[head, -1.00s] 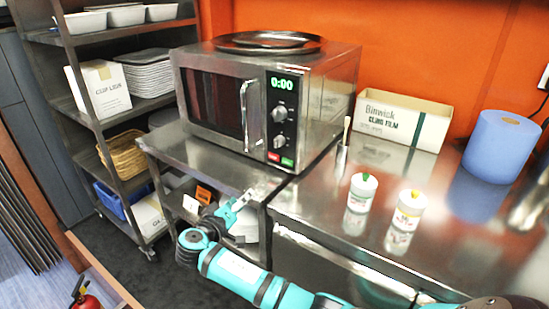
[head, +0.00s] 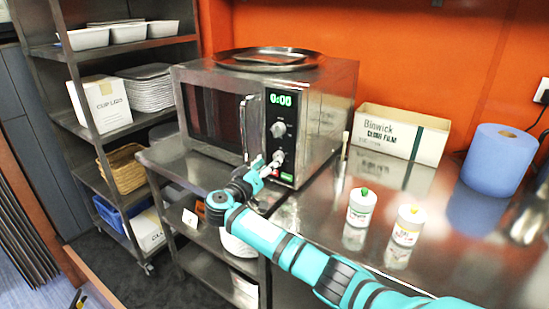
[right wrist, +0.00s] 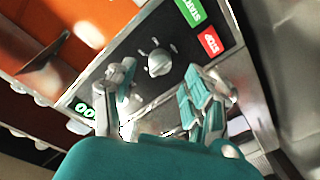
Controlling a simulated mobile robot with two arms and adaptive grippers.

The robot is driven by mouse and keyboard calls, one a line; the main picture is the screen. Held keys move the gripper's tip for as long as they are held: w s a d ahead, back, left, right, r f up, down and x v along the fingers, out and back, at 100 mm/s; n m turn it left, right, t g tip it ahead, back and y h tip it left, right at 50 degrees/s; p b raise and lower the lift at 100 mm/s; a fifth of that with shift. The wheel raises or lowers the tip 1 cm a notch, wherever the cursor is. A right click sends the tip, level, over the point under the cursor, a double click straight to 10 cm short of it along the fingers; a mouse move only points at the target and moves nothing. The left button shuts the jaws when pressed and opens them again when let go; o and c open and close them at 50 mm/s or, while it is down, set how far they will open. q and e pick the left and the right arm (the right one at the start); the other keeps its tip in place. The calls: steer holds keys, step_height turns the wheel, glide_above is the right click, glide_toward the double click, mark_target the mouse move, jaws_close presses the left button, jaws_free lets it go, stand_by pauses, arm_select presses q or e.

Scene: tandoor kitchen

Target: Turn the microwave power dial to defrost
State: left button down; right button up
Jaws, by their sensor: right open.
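The steel microwave (head: 325,110) stands on a steel table with its door shut and a green display reading 0:00. Its panel has an upper dial (head: 278,129) and a lower dial (head: 277,155); their labels are too small to read. My right gripper (head: 268,165) is in front of the panel by the lower dial, partly covering it. In the right wrist view, the open right gripper (right wrist: 160,95) has its fingers apart, and one dial (right wrist: 158,62) shows beyond the gap between them. I cannot tell whether they touch it. My left gripper is out of view.
Green and red buttons (right wrist: 209,41) lie beside the dial. A round tray (head: 262,62) rests on the microwave. Two shaker bottles (head: 361,208), a cling film box (head: 400,137) and a blue roll (head: 495,160) stand on the counter to the right.

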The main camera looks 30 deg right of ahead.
steer(key=shift+x, duration=1.9)
jaws_close()
